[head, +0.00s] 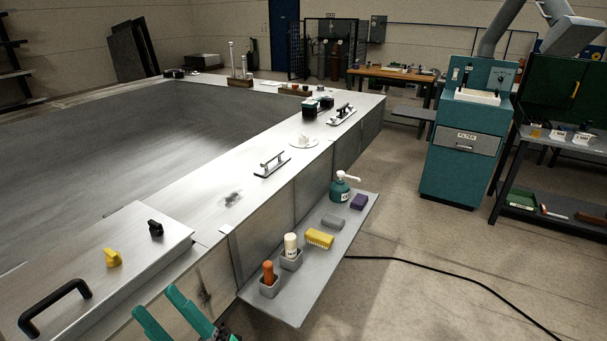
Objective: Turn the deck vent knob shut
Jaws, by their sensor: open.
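Several knob-like parts sit on the pontoon's metal deck (205,205). A yellow knob (113,257) and a black knob (155,228) are on the raised panel at the lower left. A white round fitting with a raised centre (304,142) sits farther along the deck. No readable label shows which is the vent knob, and I cannot tell how far any is turned. My gripper (157,303) shows at the bottom edge with two teal fingers apart and nothing seen between them. In the picture it is below and right of the yellow knob, touching neither knob.
A black handle (54,305) is on the panel's near left. A side shelf (318,285) holds bottles, a yellow brush (319,238) and blocks. A black cable (455,283) crosses the floor. A teal filter cabinet (462,165) stands right.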

